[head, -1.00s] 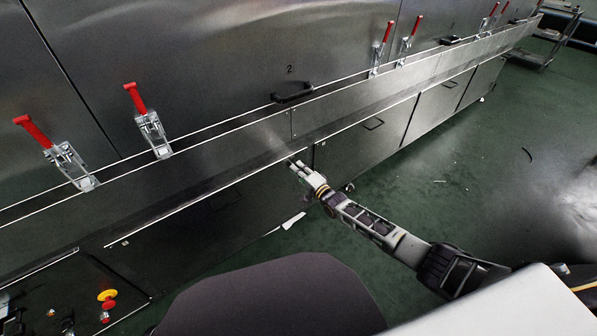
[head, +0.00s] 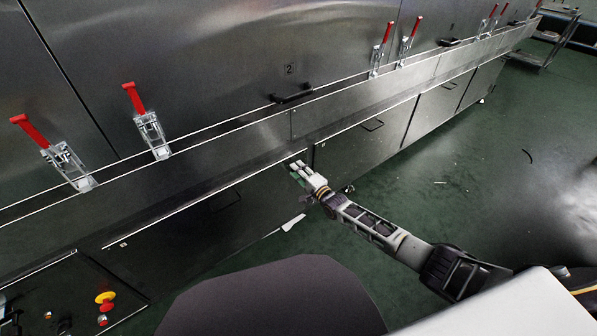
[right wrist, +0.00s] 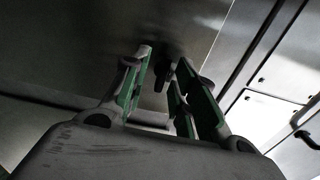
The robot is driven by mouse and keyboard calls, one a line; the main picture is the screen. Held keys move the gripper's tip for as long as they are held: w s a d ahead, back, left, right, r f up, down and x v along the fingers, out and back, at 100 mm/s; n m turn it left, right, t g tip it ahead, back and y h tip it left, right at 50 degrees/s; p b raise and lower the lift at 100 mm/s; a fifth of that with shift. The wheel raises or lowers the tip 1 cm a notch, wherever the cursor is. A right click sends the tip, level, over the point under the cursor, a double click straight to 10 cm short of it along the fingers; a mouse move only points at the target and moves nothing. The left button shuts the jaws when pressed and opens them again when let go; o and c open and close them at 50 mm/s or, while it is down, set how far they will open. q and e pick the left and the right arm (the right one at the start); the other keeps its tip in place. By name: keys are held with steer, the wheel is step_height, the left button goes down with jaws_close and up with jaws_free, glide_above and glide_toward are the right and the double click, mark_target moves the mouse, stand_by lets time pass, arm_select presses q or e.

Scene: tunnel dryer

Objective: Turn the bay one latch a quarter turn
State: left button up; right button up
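A small dark knob-like part (right wrist: 163,72), which looks like the latch, stands out from the metal panel beyond my fingers in the right wrist view. My right gripper (right wrist: 158,85) is open, with green pads on both sides of the view and the dark part between and ahead of the tips. I cannot tell if they touch. In the head view, my right gripper (head: 295,167) is at the upper right corner of a lower steel panel (head: 200,215) and hides the latch there. My left gripper is not in view.
Red-handled toggle clamps (head: 150,125) line the upper doors. A black door handle (head: 292,96) sits under the number 2. An emergency stop button (head: 105,297) is at lower left. Green floor (head: 470,190) at the right is mostly clear.

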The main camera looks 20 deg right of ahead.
steer(key=shift+s, duration=0.1)
stand_by(0.3)
steer(key=v, duration=1.1)
steer(key=shift+s+d, duration=0.15)
steer(key=shift+s, duration=0.25)
stand_by(0.4)
stand_by(0.4)
